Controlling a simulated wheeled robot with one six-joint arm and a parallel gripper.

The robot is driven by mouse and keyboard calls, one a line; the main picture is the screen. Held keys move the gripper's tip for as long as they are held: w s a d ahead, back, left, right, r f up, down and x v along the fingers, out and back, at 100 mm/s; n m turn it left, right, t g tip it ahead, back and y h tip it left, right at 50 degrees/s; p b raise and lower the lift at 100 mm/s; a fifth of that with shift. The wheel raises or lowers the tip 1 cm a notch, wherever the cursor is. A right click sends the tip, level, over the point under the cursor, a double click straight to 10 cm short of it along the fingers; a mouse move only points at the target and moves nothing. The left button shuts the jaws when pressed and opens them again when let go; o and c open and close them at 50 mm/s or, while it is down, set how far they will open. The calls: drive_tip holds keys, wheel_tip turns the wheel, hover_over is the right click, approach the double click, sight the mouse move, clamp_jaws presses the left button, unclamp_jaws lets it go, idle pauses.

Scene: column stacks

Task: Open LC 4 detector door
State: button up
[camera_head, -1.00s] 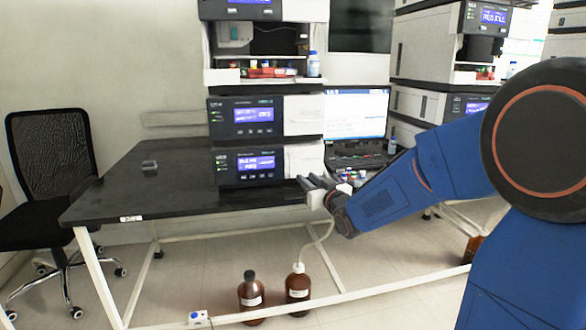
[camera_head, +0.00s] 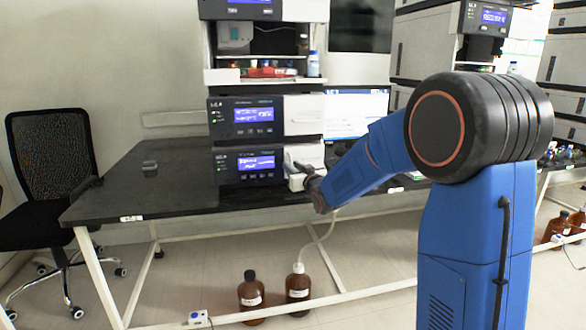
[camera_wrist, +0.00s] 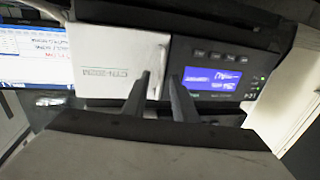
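The lowest module of the middle stack has a white door (camera_head: 309,153) right of its dark panel with a lit blue screen (camera_head: 257,163). The door appears shut. In the wrist view the white door (camera_wrist: 112,60) fills the left middle, with the screen (camera_wrist: 212,79) to its right. My gripper (camera_head: 291,170) is in front of the door, near its left edge. In the wrist view the two fingers of my gripper (camera_wrist: 160,75) are apart, with the door's edge strip behind the gap. I cannot tell whether they touch the door. The detector label is too blurred to read.
The black bench (camera_head: 140,195) is mostly clear on its left, with a small grey object (camera_head: 149,167) on it. A monitor (camera_head: 357,112) stands right of the stack. Brown bottles (camera_head: 251,297) stand on the floor below. A chair (camera_head: 52,150) is at the left.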

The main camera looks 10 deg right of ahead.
clamp_jaws()
idle(1.4)
